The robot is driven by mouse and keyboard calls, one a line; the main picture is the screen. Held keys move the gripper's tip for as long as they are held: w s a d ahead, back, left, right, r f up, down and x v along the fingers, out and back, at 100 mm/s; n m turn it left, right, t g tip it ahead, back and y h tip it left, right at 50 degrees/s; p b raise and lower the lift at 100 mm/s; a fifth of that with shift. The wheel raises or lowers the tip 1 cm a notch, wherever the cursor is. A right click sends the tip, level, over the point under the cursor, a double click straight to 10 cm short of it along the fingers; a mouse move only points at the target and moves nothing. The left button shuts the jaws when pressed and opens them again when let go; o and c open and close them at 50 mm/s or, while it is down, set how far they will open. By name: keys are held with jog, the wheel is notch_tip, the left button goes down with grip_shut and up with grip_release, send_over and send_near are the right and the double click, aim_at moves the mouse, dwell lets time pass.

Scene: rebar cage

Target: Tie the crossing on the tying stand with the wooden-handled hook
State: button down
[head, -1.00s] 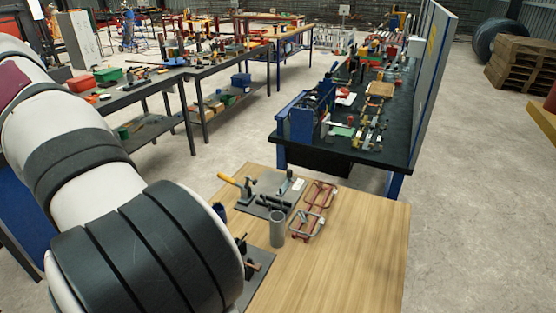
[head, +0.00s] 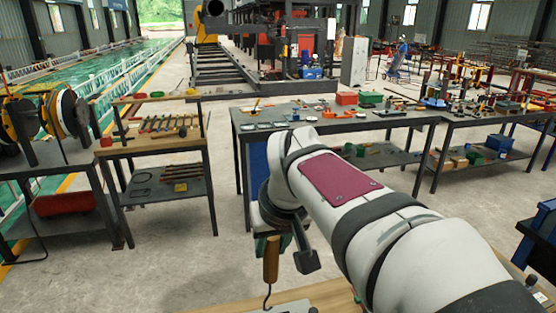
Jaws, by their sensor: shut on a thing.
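The wooden-handled hook (head: 271,260) hangs upright below my gripper (head: 273,238), its wooden handle at the top and a thin dark hook curving at the bottom. My gripper is shut on the top of the handle. The hook is in front of the light wooden table (head: 319,297) at the lower edge of the head view; I cannot tell its height above the table. The tying stand and the crossing are not in this view.
A dark workbench (head: 262,121) with tools and red and green boxes stands behind my arm. At left are a tool rack table (head: 165,145) with several hammers and a bench with cable reels (head: 62,112). Grey floor lies between them.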

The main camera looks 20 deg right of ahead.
jog(key=shift+w+d, duration=0.1)
jog(key=w+d+f+n+t+h, duration=0.1)
jog(key=w+d+f+t, duration=0.1)
jog(key=d, duration=1.4)
jog(key=w+d+f+t+h, duration=0.1)
jog(key=w+d+f+t, duration=0.15)
jog(key=d, duration=1.35)
jog(key=s+d, duration=0.2)
jog(key=d, duration=0.4)
jog(key=s+d+h, duration=0.1)
jog(key=s+d, duration=0.2)
jog(key=d, duration=0.3)
jog(key=shift+s+d+f+t, duration=0.25)
jog(key=shift+d+t, duration=0.05)
jog(key=shift+t, duration=0.15)
jog(key=shift+f, duration=0.1)
notch_tip(320, 180, down, 7)
jog(key=shift+r, duration=0.3)
